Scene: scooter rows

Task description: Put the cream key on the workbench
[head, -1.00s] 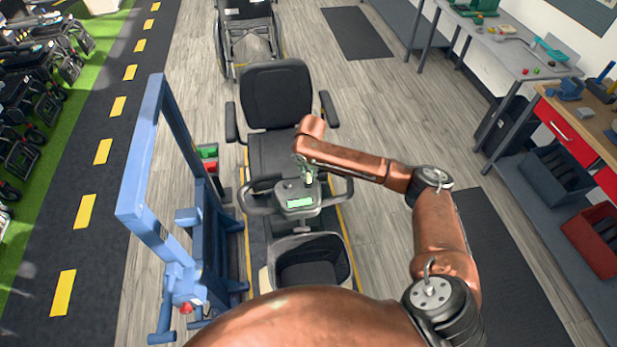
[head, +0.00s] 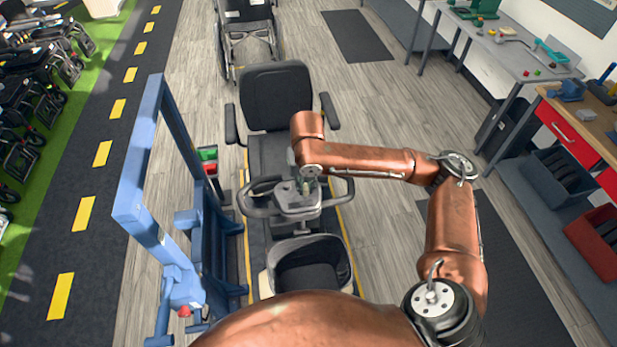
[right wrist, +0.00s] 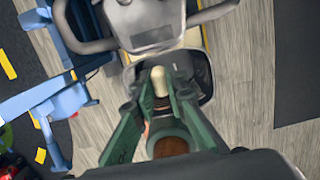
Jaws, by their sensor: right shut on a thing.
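The cream key (right wrist: 160,78) shows in the right wrist view as a small cream rounded end between the green fingertips of my right gripper (right wrist: 158,98). In the head view my right gripper (head: 307,187) is over the scooter's tiller (head: 297,203), and a small pale tip shows there. The gripper is shut on the key. Whether the key touches the tiller I cannot tell. The workbench (head: 592,118), with a wooden top and red drawers, is at the right edge of the head view, well away from the gripper. My left gripper is out of view.
A scooter seat (head: 275,97) stands behind the tiller and a front basket (head: 308,262) before it. A blue frame (head: 135,190) stands close on the left. A grey table (head: 515,50) with small items is at the back right. Floor between scooter and workbench is mostly clear.

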